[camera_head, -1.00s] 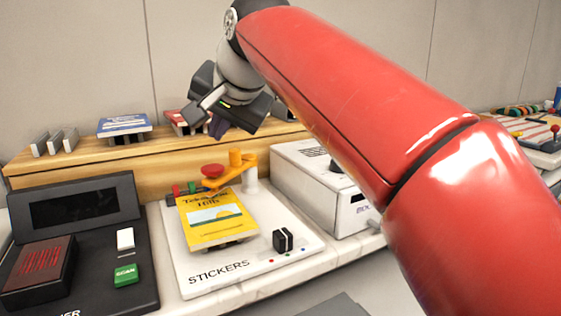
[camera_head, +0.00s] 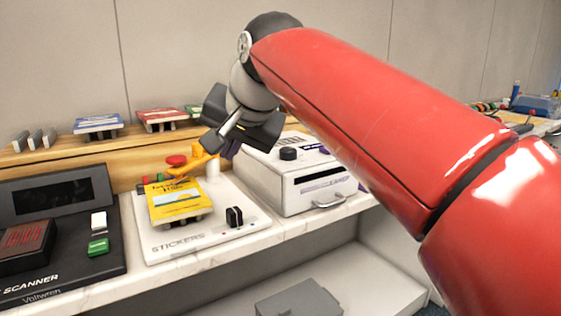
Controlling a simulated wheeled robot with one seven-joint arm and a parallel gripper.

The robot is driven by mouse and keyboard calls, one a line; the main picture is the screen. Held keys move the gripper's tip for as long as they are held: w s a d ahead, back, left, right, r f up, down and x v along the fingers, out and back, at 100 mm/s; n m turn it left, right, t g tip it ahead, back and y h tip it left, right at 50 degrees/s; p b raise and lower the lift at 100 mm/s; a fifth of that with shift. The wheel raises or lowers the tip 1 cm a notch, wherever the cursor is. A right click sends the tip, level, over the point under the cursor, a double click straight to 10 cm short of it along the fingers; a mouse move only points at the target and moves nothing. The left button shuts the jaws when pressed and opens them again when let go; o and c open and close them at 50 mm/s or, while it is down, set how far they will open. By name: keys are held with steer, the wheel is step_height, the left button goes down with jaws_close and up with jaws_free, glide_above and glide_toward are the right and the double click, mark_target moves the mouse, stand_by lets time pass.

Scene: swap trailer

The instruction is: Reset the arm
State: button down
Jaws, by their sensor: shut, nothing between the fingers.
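My red arm reaches in from the right across the head view. My gripper (camera_head: 218,150) hangs in front of the wooden shelf, above the gap between the sticker machine and a white machine. It is shut and holds nothing; its fingertips are small and dark in this view. The sticker machine (camera_head: 170,241) stands on the counter with a yellow book (camera_head: 175,202) on it. A red button and an orange arm (camera_head: 185,168) sit behind the book, partly close to my gripper in the picture.
A black scanner (camera_head: 60,275) with a green button (camera_head: 98,248) stands at the left. The white machine (camera_head: 305,205) with a slot stands right of the stickers. Books (camera_head: 97,124) lie on the wooden shelf (camera_head: 60,155). A grey case (camera_head: 300,298) sits below the counter.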

steer(key=s+d+f+h, duration=0.1)
steer(key=s+d+f, duration=0.3)
steer(key=d+f, duration=0.35)
steer(key=s+d+f+h, duration=0.2)
steer(key=s+d+f, duration=0.3)
steer(key=d, duration=0.4)
steer(key=s+d+f, duration=0.2)
steer(key=s+f, duration=0.1)
steer(key=f, duration=0.2)
steer(key=s+d+f+n+g+h, duration=0.1)
steer(key=s+d+f, duration=0.1)
steer(key=f, duration=0.3)
steer(key=s+d+f, duration=0.3)
steer(key=s+f, duration=0.2)
steer(key=shift+f+g+h, duration=0.35)
steer(key=shift+g+h, duration=0.05)
